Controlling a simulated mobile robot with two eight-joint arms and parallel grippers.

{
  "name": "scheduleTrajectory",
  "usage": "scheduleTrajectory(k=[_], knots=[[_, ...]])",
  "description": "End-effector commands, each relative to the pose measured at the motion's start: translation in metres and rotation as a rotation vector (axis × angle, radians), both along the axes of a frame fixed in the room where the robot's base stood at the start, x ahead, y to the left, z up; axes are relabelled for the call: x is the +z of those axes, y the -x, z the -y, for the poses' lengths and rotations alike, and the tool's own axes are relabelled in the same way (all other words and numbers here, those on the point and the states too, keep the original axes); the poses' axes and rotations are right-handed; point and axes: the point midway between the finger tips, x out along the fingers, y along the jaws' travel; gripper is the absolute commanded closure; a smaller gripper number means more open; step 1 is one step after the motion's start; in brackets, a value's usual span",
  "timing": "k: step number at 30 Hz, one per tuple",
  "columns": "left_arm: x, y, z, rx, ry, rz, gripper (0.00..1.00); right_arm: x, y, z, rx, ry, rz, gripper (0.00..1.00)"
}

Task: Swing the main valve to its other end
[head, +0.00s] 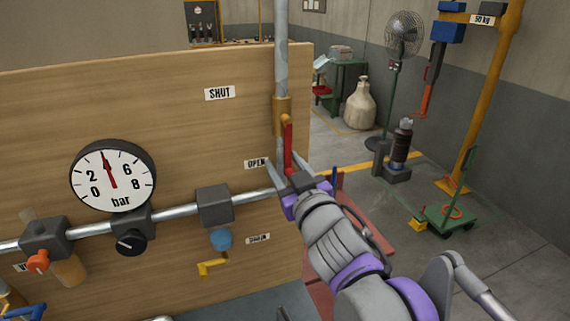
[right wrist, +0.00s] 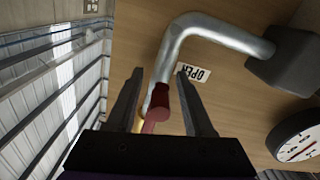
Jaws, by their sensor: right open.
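The main valve has a brass body (head: 283,115) on the upright grey pipe at the board's right edge. Its red lever (head: 287,148) lies close along the pipe, reaching from the brass body down toward the OPEN label (head: 257,163). The SHUT label (head: 220,93) is higher up to the left. My right gripper (head: 287,172) is open at the lever's lower end. In the right wrist view the red lever (right wrist: 157,112) shows between the two spread fingers; whether either touches it I cannot tell. The brass body is mostly hidden there. My left gripper is out of view.
The wooden board (head: 180,120) carries a bar gauge (head: 112,176) reading just under the middle, a black knob (head: 130,242), an orange-handled valve (head: 38,260) and a yellow-handled tap (head: 213,266). A horizontal pipe runs close to my right gripper. A fan (head: 403,40) and green trolley (head: 448,215) stand right.

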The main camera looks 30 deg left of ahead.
Motion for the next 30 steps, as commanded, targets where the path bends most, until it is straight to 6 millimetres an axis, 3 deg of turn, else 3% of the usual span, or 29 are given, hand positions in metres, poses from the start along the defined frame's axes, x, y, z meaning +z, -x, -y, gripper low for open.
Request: scheduleTrajectory(k=[3, 12, 30], knots=[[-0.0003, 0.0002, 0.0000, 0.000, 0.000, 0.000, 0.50, -0.0002, 0.0002, 0.0003, 0.000, 0.000, 0.000, 0.50], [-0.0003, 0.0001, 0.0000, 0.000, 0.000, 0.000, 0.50, -0.0001, 0.0002, 0.0004, 0.000, 0.000, 0.000, 1.00], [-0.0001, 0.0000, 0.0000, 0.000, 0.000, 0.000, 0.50, 0.0002, 0.0001, 0.0006, 0.000, 0.001, 0.001, 1.00]])
